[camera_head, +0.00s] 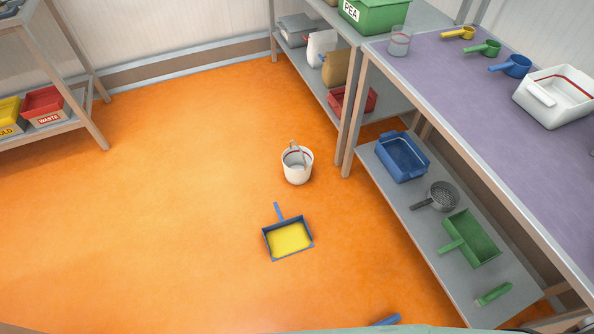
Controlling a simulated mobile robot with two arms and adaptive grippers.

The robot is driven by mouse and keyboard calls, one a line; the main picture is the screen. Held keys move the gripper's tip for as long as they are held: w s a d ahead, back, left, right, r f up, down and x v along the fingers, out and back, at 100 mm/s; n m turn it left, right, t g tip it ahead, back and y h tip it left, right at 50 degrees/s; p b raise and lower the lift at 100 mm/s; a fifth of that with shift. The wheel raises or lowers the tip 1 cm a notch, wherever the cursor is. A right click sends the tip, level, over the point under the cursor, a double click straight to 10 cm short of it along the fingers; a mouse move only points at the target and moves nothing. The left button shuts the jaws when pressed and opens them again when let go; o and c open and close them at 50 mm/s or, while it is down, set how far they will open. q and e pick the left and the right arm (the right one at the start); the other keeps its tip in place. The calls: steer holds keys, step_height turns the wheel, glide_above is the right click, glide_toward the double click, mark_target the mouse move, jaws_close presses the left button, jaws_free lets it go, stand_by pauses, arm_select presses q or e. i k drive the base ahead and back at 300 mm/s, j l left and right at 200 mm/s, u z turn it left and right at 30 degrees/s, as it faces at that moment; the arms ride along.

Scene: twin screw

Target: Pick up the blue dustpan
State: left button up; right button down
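The blue dustpan (286,222) lies on the orange floor near the middle of the view. Its handle points up and slightly left, away from me. A flat yellow layer (289,238) covers the inside of its pan; I cannot tell whether it is loose material. The dustpan stands clear of other things, with nothing touching it. Neither my left nor my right gripper is in view.
A white bucket (297,167) stands just beyond the dustpan. A purple-topped table (450,75) with a loaded lower shelf (408,215) runs along the right. A blue object (387,320) is partly hidden at the bottom edge. The floor left of the dustpan is clear.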

mark_target(283, 239)
steer(key=z, duration=0.35)
steer(key=i+j+z, duration=0.1)
steer(key=z, duration=0.3)
steer(key=j+z, duration=0.4)
steer(key=i+j+z, duration=0.1)
steer(key=z, duration=0.3)
steer(key=j+z, duration=0.3)
steer(key=z, duration=0.15)
steer(key=j+z, duration=0.25)
steer(key=z, duration=0.15)
